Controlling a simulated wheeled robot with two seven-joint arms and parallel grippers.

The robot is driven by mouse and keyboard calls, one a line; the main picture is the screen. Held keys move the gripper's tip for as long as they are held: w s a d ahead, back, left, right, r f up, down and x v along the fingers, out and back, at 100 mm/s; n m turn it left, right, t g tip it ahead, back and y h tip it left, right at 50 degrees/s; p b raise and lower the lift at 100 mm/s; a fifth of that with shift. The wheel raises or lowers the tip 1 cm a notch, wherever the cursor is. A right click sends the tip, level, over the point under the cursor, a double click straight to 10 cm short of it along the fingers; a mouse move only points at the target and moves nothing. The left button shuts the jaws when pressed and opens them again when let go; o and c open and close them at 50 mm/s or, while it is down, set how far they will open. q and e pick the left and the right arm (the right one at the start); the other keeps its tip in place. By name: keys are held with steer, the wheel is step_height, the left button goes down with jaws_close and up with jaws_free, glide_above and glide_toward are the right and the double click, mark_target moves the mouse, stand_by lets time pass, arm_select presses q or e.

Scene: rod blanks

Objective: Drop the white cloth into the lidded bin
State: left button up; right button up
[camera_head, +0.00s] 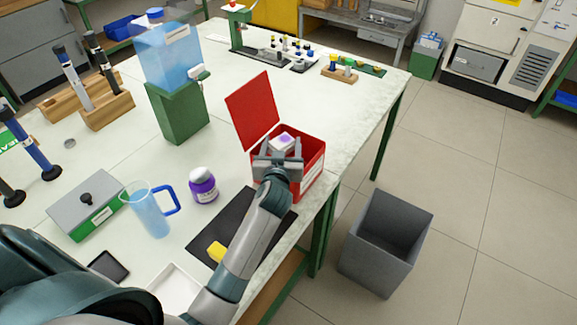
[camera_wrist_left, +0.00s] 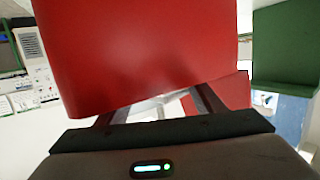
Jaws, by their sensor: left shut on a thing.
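The lidded bin (camera_head: 311,168) is a red box near the table's right edge. Its red lid (camera_head: 252,108) stands open on the left side, and it fills much of the left wrist view (camera_wrist_left: 140,50). My left gripper (camera_head: 280,148) is over the bin's opening, shut on the white cloth (camera_head: 285,141), a small white piece with a purple patch. Part of the cloth shows pale between the fingers in the left wrist view (camera_wrist_left: 160,107). The gripper hides part of the bin's inside. My right gripper is not in view.
A grey open waste bin (camera_head: 386,240) stands on the floor right of the table. A black mat (camera_head: 215,226) with a yellow block (camera_head: 217,251), a purple jar (camera_head: 203,185) and a blue-handled jug (camera_head: 151,210) are left of the arm. A green-based dispenser (camera_head: 178,110) stands behind.

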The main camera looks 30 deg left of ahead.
arm_select(q)
steer(key=o, duration=1.1)
steer(key=shift+s, duration=0.1)
steer(key=shift+s+d, duration=0.2)
steer(key=shift+s, duration=0.35)
steer(key=b+v, duration=0.4)
steer(key=v, duration=1.2)
steer(key=shift+d+r, duration=0.15)
steer(key=shift+r, duration=0.05)
